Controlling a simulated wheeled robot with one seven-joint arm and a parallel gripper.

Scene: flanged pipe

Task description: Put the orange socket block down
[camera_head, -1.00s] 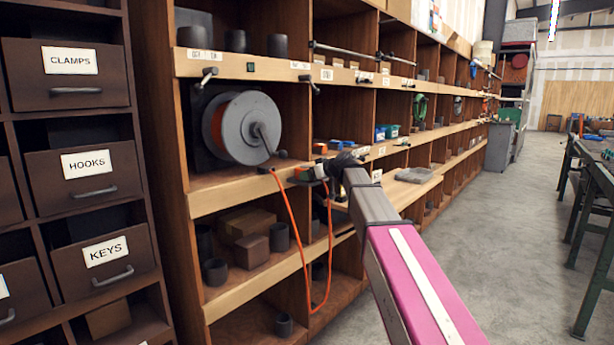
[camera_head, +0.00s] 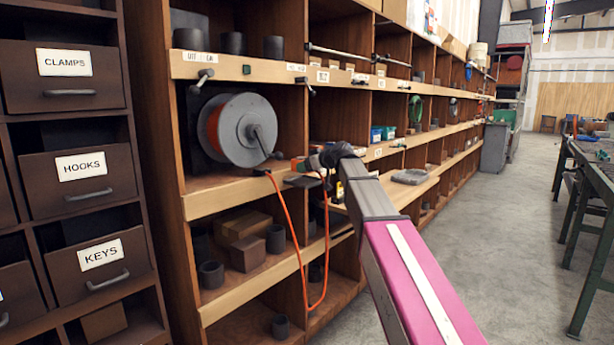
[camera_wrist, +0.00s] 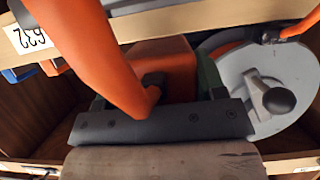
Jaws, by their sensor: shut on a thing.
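My gripper (camera_head: 305,163) is at the shelf front, just right of the cable reel (camera_head: 235,130). It is shut on the orange socket block (camera_wrist: 165,68), which also shows in the head view (camera_head: 297,165) as a small orange patch. In the wrist view the block sits between the dark green fingers, and a thick orange cable (camera_wrist: 92,45) passes in front, hiding part of it. In the head view the cable (camera_head: 288,228) hangs in a loop below the shelf. A dark flat plate (camera_head: 302,181) lies below the block; I cannot tell whether they touch.
The reel's crank and knob (camera_wrist: 279,100) are close beside my gripper in the wrist view. The wooden shelf edge (camera_head: 235,194) runs below. Blue and green boxes (camera_head: 382,133) stand farther right. The aisle floor (camera_head: 490,215) is clear.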

